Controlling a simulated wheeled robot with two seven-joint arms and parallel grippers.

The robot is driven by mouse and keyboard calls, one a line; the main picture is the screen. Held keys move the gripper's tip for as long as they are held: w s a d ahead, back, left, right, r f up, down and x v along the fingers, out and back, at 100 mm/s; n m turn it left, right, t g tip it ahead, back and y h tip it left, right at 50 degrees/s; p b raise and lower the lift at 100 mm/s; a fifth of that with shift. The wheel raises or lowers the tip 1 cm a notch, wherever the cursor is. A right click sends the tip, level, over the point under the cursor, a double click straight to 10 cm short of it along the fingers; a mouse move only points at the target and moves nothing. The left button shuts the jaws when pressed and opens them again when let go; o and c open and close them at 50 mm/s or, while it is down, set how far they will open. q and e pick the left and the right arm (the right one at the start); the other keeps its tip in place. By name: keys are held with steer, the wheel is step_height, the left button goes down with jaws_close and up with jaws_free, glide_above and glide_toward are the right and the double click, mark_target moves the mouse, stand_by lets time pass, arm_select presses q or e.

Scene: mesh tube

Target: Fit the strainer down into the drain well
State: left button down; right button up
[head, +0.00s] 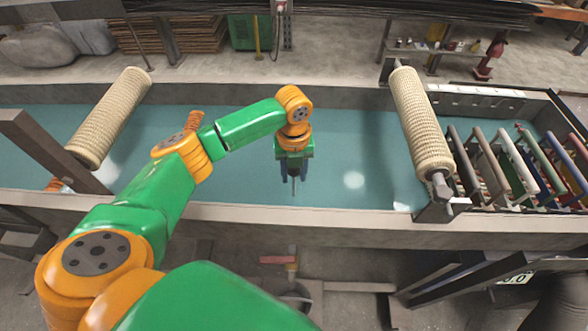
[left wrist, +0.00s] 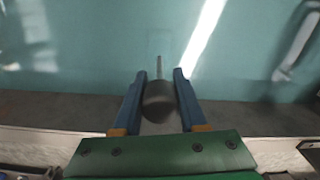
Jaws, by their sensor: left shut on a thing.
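My left gripper (head: 293,178) points down over the teal-floored trough (head: 230,185), near its front wall. In the left wrist view, my left gripper (left wrist: 159,76) has its two blue fingers on either side of a dark rounded thing (left wrist: 159,98), probably the strainer, and is shut on it. A thin grey stem sticks out past the fingertips. In the head view the gripper mostly hides the held thing. I cannot make out the drain well for sure; a faint square outline shows on the teal surface ahead of the fingers. My right gripper is not in view.
A beige mesh-covered roller (head: 109,117) lies across the trough at left, another (head: 420,122) at right. Several coloured rollers (head: 515,165) fill the right end. The front wall (head: 330,215) runs close below the gripper.

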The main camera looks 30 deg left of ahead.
mark_target(294, 181)
arm_select(q)
steer(key=shift+f+b, duration=0.55)
steer(key=shift+f, duration=1.1)
steer(key=shift+c, duration=1.9)
jaws_free()
